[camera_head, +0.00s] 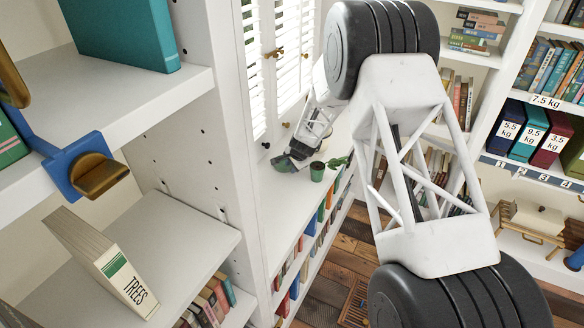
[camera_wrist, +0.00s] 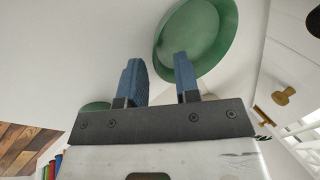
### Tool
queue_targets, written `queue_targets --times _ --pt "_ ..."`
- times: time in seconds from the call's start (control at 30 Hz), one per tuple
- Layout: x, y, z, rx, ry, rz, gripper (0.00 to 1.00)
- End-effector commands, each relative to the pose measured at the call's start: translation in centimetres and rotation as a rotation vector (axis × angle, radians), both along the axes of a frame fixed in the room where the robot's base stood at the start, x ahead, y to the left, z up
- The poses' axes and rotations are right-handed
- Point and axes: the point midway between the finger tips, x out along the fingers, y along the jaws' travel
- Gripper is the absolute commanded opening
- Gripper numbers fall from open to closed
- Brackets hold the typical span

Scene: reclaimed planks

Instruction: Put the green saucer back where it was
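The green saucer (camera_wrist: 215,35) is a shallow round dish. In the wrist view it lies beyond my gripper's fingertips, mostly to the right, and the right finger overlaps its near rim. In the head view its green edge (camera_head: 284,164) shows at the gripper's tip on the white window ledge (camera_head: 285,205). My gripper (camera_wrist: 160,65) has its two blue fingers apart with a gap between them; I see nothing clamped. In the head view my gripper (camera_head: 293,157) is low over the ledge, left of a small green pot (camera_head: 317,171).
A green object (camera_head: 338,162), shape unclear, stands right of the pot. Shuttered windows (camera_head: 288,50) with brass knobs rise behind the ledge. Books fill the shelves below it. A white bookcase (camera_head: 228,130) stands at left. The near part of the ledge is clear.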

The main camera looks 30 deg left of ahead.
Motion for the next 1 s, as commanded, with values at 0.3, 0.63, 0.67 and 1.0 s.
queue_targets --times 0.3,0.63,0.67,1.0 --pt "-0.5 -1.2 3.2 0.002 -0.001 0.0 0.3" --pt "-1.1 -2.8 7.0 0.001 -0.002 0.0 0.3" --pt "-1.2 -2.9 7.4 0.001 -0.002 0.0 0.3" --pt "-1.6 -4.0 9.8 0.001 0.0 -0.001 0.3"
